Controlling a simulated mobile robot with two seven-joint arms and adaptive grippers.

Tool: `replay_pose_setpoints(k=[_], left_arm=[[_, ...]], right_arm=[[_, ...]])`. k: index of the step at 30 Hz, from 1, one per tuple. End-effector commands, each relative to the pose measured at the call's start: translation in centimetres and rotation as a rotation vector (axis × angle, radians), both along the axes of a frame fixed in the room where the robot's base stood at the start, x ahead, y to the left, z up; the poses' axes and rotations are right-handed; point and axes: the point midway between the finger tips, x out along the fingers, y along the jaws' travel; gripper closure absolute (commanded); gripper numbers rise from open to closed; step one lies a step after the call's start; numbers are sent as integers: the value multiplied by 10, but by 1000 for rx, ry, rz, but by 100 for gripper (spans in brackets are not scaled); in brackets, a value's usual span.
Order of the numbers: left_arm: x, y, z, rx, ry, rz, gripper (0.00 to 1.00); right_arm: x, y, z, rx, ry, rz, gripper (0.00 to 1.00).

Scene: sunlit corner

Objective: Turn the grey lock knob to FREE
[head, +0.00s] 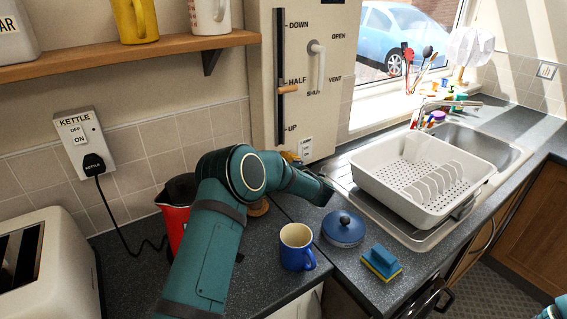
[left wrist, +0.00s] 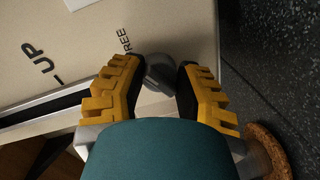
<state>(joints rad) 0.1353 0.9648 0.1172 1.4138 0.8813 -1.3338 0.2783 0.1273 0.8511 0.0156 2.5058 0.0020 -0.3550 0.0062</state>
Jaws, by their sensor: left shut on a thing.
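The grey lock knob (left wrist: 160,68) sits low on the cream panel (left wrist: 85,45), between the yellow-padded fingers of my left gripper (left wrist: 156,82). The fingers are closed on its sides. The word FREE is printed on the panel beside the knob, and UP is further left. The knob's pointing direction is hard to tell. In the head view, the left gripper's yellow fingers (head: 291,157) show at the panel's bottom edge, and my arm hides the knob. My right gripper is not in view; only a teal bit of arm shows at the bottom right corner.
The panel's upper part has a lever slot (head: 280,60) and a white handle (head: 318,65). A blue mug (head: 296,250), a blue lidded pot (head: 343,229) and a sponge (head: 381,262) stand on the counter. A red kettle (head: 173,215) is behind my arm; a dish rack (head: 400,200) is right.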

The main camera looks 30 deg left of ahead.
Motion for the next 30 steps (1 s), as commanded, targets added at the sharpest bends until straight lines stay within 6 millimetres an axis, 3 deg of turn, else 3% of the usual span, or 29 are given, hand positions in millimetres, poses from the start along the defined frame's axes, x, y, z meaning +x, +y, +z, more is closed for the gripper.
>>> replay_pose_setpoints(k=[15,16,18,30], left_arm=[[2,0,6,16,6,-2,100],[2,0,6,16,6,-2,58],[2,0,6,16,7,-1,33],[-1,-4,2,11,13,-2,33]], right_arm=[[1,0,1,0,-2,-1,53],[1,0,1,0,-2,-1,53],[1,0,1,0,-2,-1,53],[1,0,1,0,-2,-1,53]])
